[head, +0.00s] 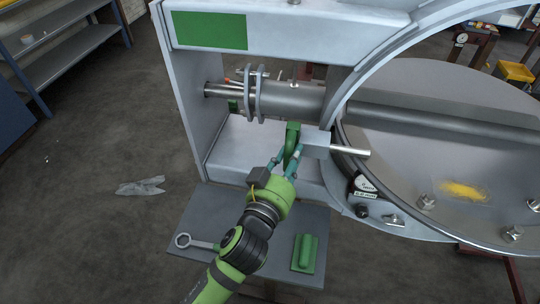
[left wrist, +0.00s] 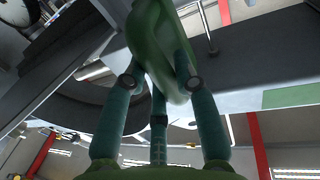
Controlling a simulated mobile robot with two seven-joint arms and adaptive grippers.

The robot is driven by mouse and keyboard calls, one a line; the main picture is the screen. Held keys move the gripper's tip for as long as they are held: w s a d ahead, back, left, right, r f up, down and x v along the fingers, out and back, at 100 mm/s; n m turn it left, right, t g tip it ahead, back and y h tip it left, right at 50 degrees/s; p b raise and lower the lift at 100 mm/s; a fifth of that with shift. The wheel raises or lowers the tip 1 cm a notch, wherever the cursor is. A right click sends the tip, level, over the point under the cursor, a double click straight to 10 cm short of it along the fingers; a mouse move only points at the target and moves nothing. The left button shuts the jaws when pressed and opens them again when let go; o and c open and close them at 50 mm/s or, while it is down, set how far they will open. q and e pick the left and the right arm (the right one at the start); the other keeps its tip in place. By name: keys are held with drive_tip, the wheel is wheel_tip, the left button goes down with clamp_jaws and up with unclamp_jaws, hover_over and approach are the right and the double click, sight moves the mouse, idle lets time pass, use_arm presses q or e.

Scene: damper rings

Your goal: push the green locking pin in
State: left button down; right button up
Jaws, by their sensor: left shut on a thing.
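The green locking pin (head: 292,138) stands at the front of the grey housing, below the horizontal shaft. My left gripper (head: 292,158) is shut on it from the front and below. In the left wrist view the pin's green body (left wrist: 160,45) fills the space between the teal fingers (left wrist: 160,82). The fingers hide part of it, and how deep the pin sits cannot be seen. A bright metal rod (head: 350,150) sticks out to the right of a grey block beside the pin. My right gripper is not in view.
A grey shelf (head: 185,215) below the housing holds a ring spanner (head: 192,242) and a green block (head: 305,255). Two grey rings (head: 256,95) sit around the shaft (head: 295,98). A large round door (head: 440,140) with a dial gauge (head: 364,184) lies to the right.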

use_arm(q)
drive_tip(key=shift+s+d, duration=0.1)
drive_tip(key=shift+d, duration=0.05)
drive_tip(key=c, duration=1)
unclamp_jaws()
drive_tip(key=shift+o, duration=0.3)
drive_tip(key=shift+d, duration=0.2)
drive_tip(key=shift+a, duration=0.1)
drive_tip(key=v, duration=1.2)
